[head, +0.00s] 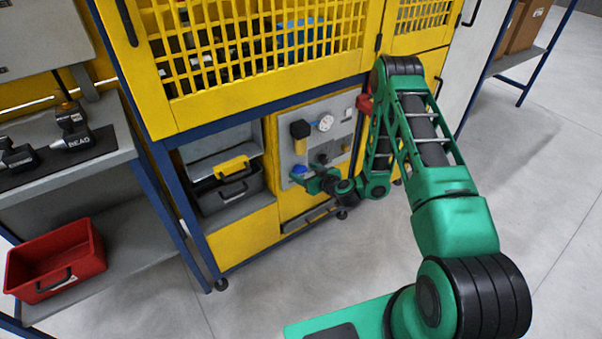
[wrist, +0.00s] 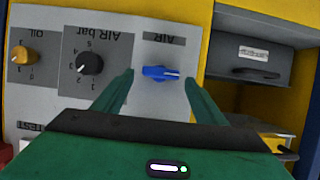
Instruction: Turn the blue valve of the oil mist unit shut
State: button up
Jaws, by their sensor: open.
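The blue valve (wrist: 160,72) sits on a grey panel under the AIR label, which appears upside down in the wrist view. Its handle lies roughly level there, with a white mark towards its right end. My gripper (wrist: 158,82) is open, one green finger on each side of the valve, with visible gaps to the handle. How deep the fingertips reach is hard to tell. In the head view the blue valve (head: 299,169) shows at the panel's lower left, partly close to my gripper (head: 306,180). The oil mist unit's panel (head: 343,107) also carries a gauge.
A black AIR bar knob (wrist: 89,64) and a yellow OIL knob (wrist: 22,54) are beside the valve. A red bin (head: 55,262) is further left.

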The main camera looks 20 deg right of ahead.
jog(key=shift+w+a+f, duration=0.2)
jog(key=shift+w+f, duration=0.05)
jog(key=shift+w, duration=0.4)
